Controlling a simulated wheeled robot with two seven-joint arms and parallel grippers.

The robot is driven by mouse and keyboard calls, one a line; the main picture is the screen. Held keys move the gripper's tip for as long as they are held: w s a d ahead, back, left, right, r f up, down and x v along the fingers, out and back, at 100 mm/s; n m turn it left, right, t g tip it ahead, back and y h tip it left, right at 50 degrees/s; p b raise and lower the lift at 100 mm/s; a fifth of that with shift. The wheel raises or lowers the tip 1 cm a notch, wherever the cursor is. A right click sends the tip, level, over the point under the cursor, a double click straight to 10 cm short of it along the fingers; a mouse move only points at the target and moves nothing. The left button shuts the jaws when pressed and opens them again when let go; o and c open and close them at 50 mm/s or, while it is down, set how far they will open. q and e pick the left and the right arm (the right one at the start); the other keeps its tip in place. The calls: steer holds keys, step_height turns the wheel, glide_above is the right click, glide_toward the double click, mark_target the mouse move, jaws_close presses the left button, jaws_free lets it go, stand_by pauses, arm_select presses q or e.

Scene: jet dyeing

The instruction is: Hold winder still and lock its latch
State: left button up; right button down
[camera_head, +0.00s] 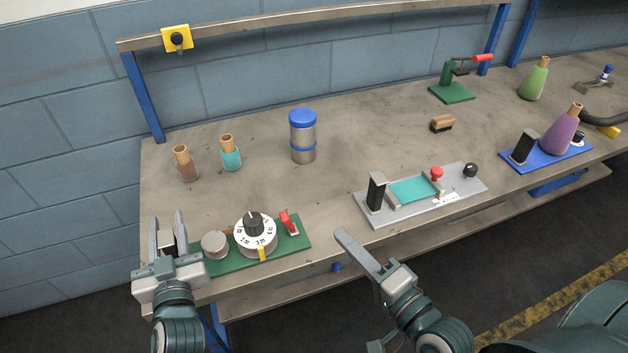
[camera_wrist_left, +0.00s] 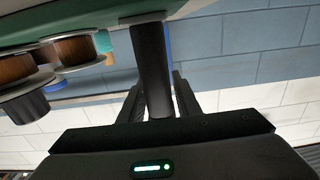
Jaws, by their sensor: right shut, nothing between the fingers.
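The winder is a green base (camera_head: 292,233) at the table's front left. It carries a white dial (camera_head: 256,233) with a black knob, a grey round part (camera_head: 215,243), a red latch lever (camera_head: 289,222) and a yellow tab (camera_head: 262,254). My left gripper (camera_head: 167,228) is at the winder's left end, one finger on each side of a dark upright post (camera_wrist_left: 152,70). Whether the fingers press on it is not clear. The left wrist view shows brown spools (camera_wrist_left: 75,50) beside the post. My right gripper (camera_head: 345,238) is shut and empty, right of the winder, before the table's front edge.
A grey device with a teal panel (camera_head: 412,190) lies right of the winder. Behind stand two small corked bottles (camera_head: 230,155) and a blue-lidded canister (camera_head: 303,138). A purple flask (camera_head: 562,130) and a green press (camera_head: 452,90) are farther right.

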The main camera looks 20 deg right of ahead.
arm_select(q)
steer(key=shift+o, duration=1)
steer(key=shift+s, duration=6)
